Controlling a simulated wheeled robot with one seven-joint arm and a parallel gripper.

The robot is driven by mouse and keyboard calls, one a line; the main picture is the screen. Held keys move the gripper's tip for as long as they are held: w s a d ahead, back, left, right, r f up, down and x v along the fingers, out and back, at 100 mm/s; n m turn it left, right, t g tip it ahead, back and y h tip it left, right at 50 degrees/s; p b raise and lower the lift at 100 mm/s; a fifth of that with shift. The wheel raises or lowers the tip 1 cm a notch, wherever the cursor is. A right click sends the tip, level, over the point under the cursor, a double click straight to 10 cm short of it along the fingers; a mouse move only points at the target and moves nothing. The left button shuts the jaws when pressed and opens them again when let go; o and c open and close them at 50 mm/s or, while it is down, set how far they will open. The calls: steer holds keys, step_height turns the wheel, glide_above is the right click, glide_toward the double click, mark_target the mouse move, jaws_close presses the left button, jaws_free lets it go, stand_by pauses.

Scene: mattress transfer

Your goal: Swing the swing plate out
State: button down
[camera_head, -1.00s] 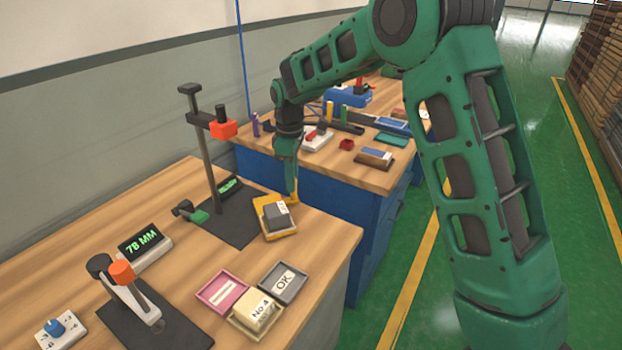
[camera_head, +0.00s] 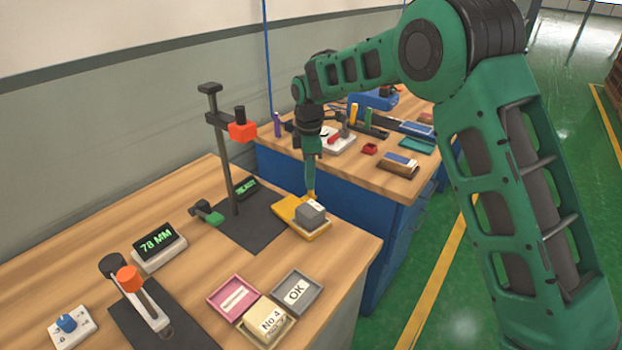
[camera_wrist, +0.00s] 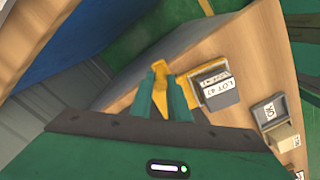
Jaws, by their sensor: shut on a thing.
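The yellow swing plate (camera_head: 290,207) lies by the right edge of the dark mat (camera_head: 250,225) under the tall stand (camera_head: 222,155). A grey block (camera_head: 311,212) with a label sits on it. My gripper (camera_head: 311,195) points down at the plate's far edge. In the wrist view my gripper (camera_wrist: 165,98) is shut on a yellow part of the swing plate (camera_wrist: 160,74). The block (camera_wrist: 217,87) there reads "LOT 47". The plate's pivot is not clear to see.
A pink tray (camera_head: 225,304), a grey OK tray (camera_head: 309,283) and a cream block (camera_head: 269,318) are at the bench's front right. A 78 MM display (camera_head: 159,244) and an orange-knobbed lever (camera_head: 129,279) stand left. A blue bench (camera_head: 340,205) is behind.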

steer(key=shift+w+d+r, duration=0.15)
steer(key=shift+w+d, duration=0.3)
steer(key=shift+w, duration=0.05)
steer(key=c, duration=1.7)
jaws_free()
steer(key=shift+s+a, duration=0.15)
steer(key=shift+a, duration=0.05)
step_height(320, 180, up, 10)
steer(key=shift+r, duration=0.25)
